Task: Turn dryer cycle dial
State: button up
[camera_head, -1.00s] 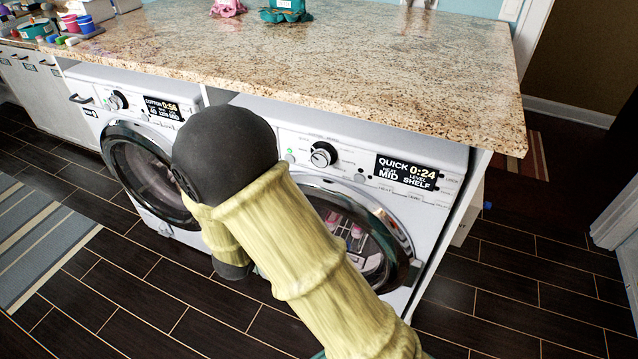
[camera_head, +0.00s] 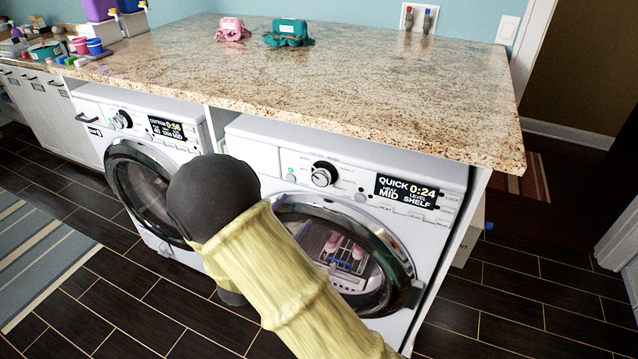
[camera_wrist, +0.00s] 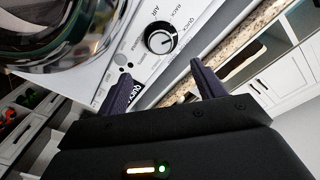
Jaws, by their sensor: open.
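The dryer (camera_head: 253,152) is the white right-hand front loader under the counter, its display reading QUICK 0:24. Its round cycle dial (camera_head: 323,174), black-ringed with a silver face, sits left of the display. In the wrist view the dial (camera_wrist: 161,40) shows with a white pointer mark and printed labels around it. My gripper (camera_wrist: 161,70) is open and empty, its two dark fingers spread below the dial in the picture and apart from it. In the head view my arm covers the dryer's lower left, and the fingers are mostly hidden.
A second front loader (camera_head: 160,122) with its own dial stands to the left. The granite counter (camera_head: 370,90) overhangs both machines. Pink (camera_head: 232,29) and teal (camera_head: 288,33) items lie on it.

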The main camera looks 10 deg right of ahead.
aim_at(319, 181)
jog(key=p+x, duration=0.1)
jog(key=x, duration=1.1)
jog(key=shift+w+d, duration=0.1)
jog(key=shift+w, duration=0.1)
jog(key=shift+f, duration=0.1)
jog(key=c, duration=1)
